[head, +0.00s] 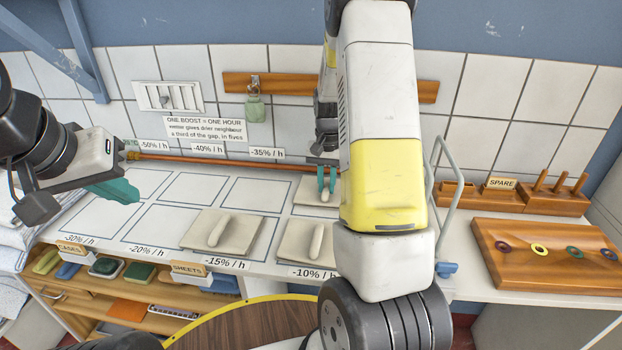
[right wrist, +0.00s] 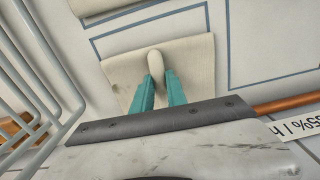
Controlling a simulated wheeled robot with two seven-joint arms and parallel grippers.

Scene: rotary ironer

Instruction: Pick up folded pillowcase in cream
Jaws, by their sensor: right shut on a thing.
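My right gripper (head: 326,178) is at the back row of the counter. Its teal fingers are shut on the pale upright grip of a folded cream pillowcase (head: 302,191). In the right wrist view the fingers (right wrist: 159,90) close around that grip, and the square cream pillowcase (right wrist: 197,62) lies flat beneath. I cannot tell whether it touches the counter. Two similar cream pieces lie in the front row, one above the -15% label (head: 220,230) and one above the -10% label (head: 299,241). My left gripper (head: 118,191) hangs over the left counter; its finger gap does not show clearly.
Outlined squares on the counter (head: 160,222) are bare at left. A copper pipe (head: 230,161) runs along the back. A pale rail (head: 448,190) stands right of my right arm. A wooden tray (head: 550,265) with coloured rings lies at right. Shelves with cloths sit below.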

